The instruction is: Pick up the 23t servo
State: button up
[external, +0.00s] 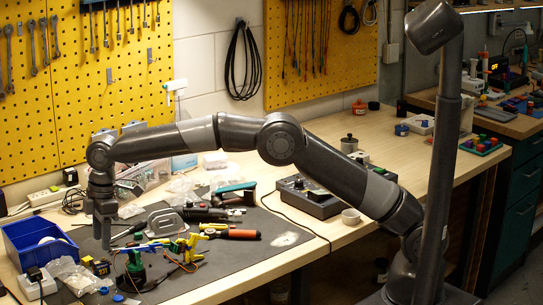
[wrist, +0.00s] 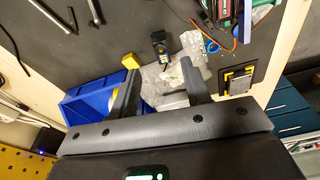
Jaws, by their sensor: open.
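A small dark servo with a yellow-marked label (wrist: 160,44) lies on the grey mat in the wrist view, beside a crumpled clear bag (wrist: 176,74). It appears to be the black and yellow piece (external: 98,266) at the front left in the external view. I cannot read 23T on it. My gripper (external: 104,240) points down above the mat, behind that piece. In the wrist view my gripper (wrist: 158,72) has its fingers apart with nothing held. The servo shows just beyond the fingertips, and the bag lies below the gap between them.
A blue bin (external: 28,238) stands left of my gripper. A yellow block (wrist: 130,61) lies near the left finger. A white box (external: 37,284), tools, wires and a green, blue and yellow assembly (external: 178,246) crowd the mat. The mat's front right is clearer.

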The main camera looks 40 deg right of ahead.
aim_at(101, 262)
jog(key=f, duration=0.3)
jog(key=a+f, duration=0.1)
jog(key=f, duration=0.2)
jog(key=shift+a+f, duration=0.2)
jog(key=shift+f, duration=0.2)
jog(key=shift+c, duration=0.5)
grip_shut()
